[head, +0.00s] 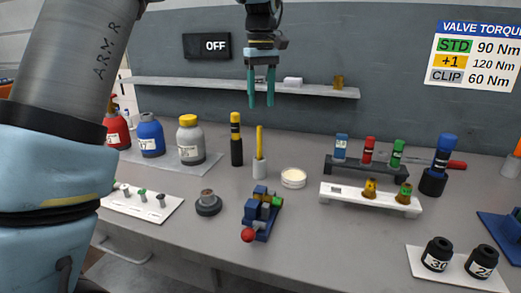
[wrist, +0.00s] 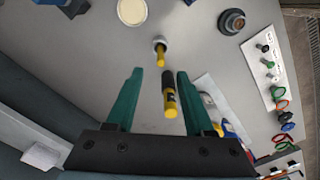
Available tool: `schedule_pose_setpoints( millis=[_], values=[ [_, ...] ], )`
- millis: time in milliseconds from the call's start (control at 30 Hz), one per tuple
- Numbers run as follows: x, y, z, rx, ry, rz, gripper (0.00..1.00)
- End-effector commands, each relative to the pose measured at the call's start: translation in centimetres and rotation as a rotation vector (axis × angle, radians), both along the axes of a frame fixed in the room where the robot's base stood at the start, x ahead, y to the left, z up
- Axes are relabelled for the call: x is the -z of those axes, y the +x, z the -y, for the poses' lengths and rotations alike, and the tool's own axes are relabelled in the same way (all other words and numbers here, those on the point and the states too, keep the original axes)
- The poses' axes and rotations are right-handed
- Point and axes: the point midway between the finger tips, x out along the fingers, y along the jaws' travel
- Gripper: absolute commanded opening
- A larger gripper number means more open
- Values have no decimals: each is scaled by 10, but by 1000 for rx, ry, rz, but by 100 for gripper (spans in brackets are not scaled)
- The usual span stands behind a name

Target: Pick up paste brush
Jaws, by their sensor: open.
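The paste brush (head: 259,141) appears to be the thin yellow handle standing upright in a small light grey cup (head: 259,168); its lower end is hidden in the cup. In the wrist view the brush (wrist: 161,59) points up toward the camera, ahead of the fingertips, with its cup (wrist: 159,41) around its base. My gripper (head: 261,101) is open and empty, with teal fingers pointing down, above the brush and apart from it. The gripper also shows in the wrist view (wrist: 160,76).
A black and yellow cylinder (head: 236,142) stands close left of the brush. A round dish of pale paste (head: 293,178) sits to its right. A blue vise-like fixture (head: 262,213) lies in front. Bottles (head: 190,140) stand left, and a wall shelf (head: 190,84) runs behind my gripper.

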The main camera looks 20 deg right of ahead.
Motion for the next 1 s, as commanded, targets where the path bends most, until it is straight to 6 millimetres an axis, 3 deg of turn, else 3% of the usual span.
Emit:
schedule_pose_setpoints(
  millis=[300,567,800,1000],
  values=[
    [41,0,1,-2,3,-2,53],
    [61,2,0,-2,3,-2,53],
    [95,7,-3,0,3,-3,53],
    [106,7,-3,0,0,-1,53]
  ],
)
